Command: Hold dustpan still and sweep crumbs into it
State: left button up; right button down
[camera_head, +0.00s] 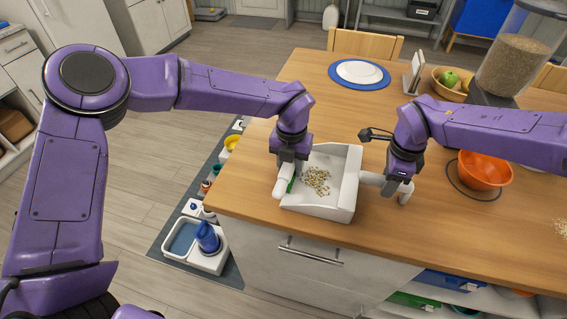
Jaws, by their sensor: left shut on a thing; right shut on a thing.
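The white dustpan (347,190) lies on the wooden table near its front edge, its tall back wall to the right. A scatter of tan crumbs (317,181) lies inside it. My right gripper (391,186) is shut around what looks like the dustpan's white handle (370,179), right of the pan. My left gripper (287,172) points down at the pan's left side. It is shut on a small white and green thing (280,181), seemingly the brush, by the pan's left edge. The gripper hides part of it. The fingertips are hard to see.
An orange bowl (484,171) stands right of my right gripper. A clear food container (515,62), a fruit bowl (447,83), a tablet stand (414,72) and a plate on a blue mat (359,73) stand farther back. Pale grains (561,228) lie at the right edge.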

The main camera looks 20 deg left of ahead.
pick_arm(q)
jog(key=shift+d+r, duration=0.1)
jog(key=shift+d, duration=1.6)
pick_arm(e)
jog(key=shift+s+f, duration=0.15)
jog(key=shift+f, duration=0.1)
pick_arm(q)
jog(key=shift+a+r, duration=0.5)
jog(key=shift+r, duration=0.35)
jog(key=shift+a+r, duration=0.55)
jog(key=shift+r, duration=0.25)
jog(key=shift+a+r, duration=0.5)
jog(key=shift+r, duration=0.35)
jog(key=shift+a, duration=0.1)
jog(key=a+r, duration=0.3)
jog(key=a, duration=0.8)
jog(key=shift+a, duration=0.4)
